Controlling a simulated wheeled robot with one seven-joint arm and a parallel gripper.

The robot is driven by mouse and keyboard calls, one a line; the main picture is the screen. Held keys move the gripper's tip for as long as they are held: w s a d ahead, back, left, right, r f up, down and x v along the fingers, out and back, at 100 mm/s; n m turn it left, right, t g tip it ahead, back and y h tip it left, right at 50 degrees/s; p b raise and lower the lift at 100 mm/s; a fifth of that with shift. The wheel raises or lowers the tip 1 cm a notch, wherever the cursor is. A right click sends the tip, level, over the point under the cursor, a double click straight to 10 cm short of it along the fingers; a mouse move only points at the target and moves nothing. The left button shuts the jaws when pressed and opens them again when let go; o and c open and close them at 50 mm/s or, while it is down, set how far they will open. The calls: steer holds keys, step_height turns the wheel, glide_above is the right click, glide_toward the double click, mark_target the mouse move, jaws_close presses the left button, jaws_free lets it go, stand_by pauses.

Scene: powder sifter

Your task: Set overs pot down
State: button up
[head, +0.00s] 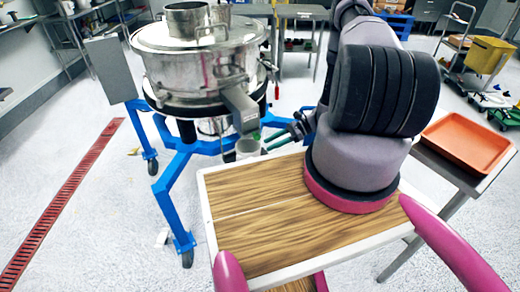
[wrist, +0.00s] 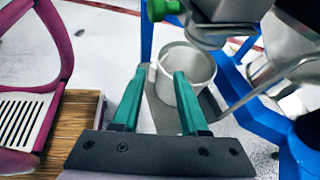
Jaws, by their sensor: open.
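The overs pot is a small light-grey metal cup (head: 247,147) below the sifter's slanted outlet spout (head: 240,108). In the wrist view the pot (wrist: 200,68) stands upright on a narrow grey support (wrist: 163,112). My gripper (head: 270,140) reaches in from the right at the pot. In the wrist view my gripper (wrist: 160,72) has its green fingers apart, with a small part of the pot's left side, perhaps its handle, between the tips. The right finger overlaps the pot's near wall. I cannot tell whether either finger touches it.
The steel sifter (head: 195,60) stands on a blue wheeled frame (head: 178,175). A wood-topped table (head: 245,235) lies in front, with bare top at left. An orange tray (head: 465,138) is on a side table at right. A green knob (wrist: 158,10) is near the spout.

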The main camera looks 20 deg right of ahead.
steer(key=shift+v, duration=1.55)
steer(key=shift+r, duration=0.1)
steer(key=w+a+r+n+g+h, duration=0.1)
steer(key=w+r+n+h, duration=0.2)
steer(key=r, duration=1.3)
steer(key=a+r+n+g+h, duration=0.15)
steer(key=r+n, duration=0.35)
steer(key=r, duration=1.1)
steer(key=s+a+r+n+t+h, duration=0.2)
steer(key=s+r, duration=0.2)
steer(key=r, duration=0.4)
steer(key=s+a+r+n+t+h, duration=0.1)
steer(key=s+a+r+n+h, duration=0.15)
steer(key=r, duration=0.55)
steer(key=s+r+n+t+h, duration=0.1)
steer(key=s+r+t, duration=0.1)
steer(key=s+r, duration=0.3)
steer(key=s+r+n+t+h, duration=0.1)
steer(key=s+r+t, duration=0.2)
steer(key=s, duration=0.6)
steer(key=shift+r, duration=0.85)
steer(key=shift+a, duration=0.1)
